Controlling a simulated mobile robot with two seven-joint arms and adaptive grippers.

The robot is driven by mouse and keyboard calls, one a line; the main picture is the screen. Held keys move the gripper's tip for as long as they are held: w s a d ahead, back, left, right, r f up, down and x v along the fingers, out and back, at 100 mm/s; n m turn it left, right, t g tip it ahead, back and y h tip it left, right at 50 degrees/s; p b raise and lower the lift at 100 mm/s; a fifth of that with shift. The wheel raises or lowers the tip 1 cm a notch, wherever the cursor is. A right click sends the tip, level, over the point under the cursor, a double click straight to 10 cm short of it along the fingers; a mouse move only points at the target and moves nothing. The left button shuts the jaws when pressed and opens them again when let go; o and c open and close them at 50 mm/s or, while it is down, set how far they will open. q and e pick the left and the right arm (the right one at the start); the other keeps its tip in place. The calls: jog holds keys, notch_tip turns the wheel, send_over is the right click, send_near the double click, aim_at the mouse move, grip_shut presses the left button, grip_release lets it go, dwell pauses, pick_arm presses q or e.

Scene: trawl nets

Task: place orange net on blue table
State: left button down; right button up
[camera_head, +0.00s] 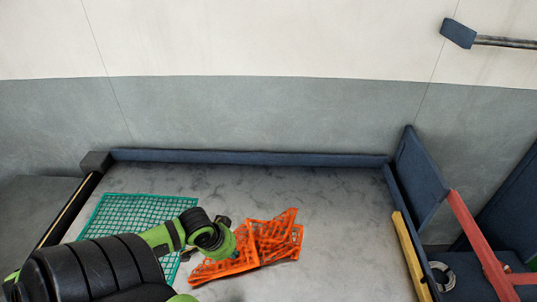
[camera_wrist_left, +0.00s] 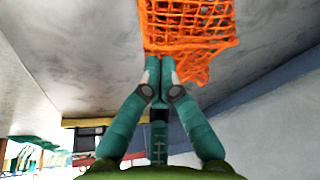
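The orange net (camera_head: 268,243) lies crumpled and partly folded on a grey-topped surface (camera_head: 335,235) with dark blue rims. It also shows at the top of the left wrist view (camera_wrist_left: 190,22). My left gripper (camera_head: 236,252) is at the net's left part, low over the surface. In the left wrist view its teal fingers (camera_wrist_left: 160,62) come together at the net's edge, with mesh at the tips, so it looks shut on the net. My right gripper is not in view. At the lower right is a dark blue surface (camera_head: 462,262); I cannot tell whether it is the blue table.
A green net (camera_head: 128,215) lies flat on the left of the grey surface, partly behind my left arm. A blue rim (camera_head: 250,158) runs along the back. A yellow bar (camera_head: 408,250), an upright blue panel (camera_head: 420,178) and a red bar (camera_head: 475,235) stand at the right.

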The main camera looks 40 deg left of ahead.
pick_arm(q)
send_over(295, 253)
jog(key=s, duration=0.1)
notch_tip(295, 253, down, 2)
notch_tip(295, 253, down, 2)
jog(key=shift+s+f, duration=0.1)
jog(key=shift+s, duration=0.05)
jog(key=shift+s+f, duration=0.1)
jog(key=shift+f, duration=0.3)
jog(key=shift+f+b, duration=1.15)
jog(key=shift+f, duration=0.9)
jog(key=shift+r, duration=0.15)
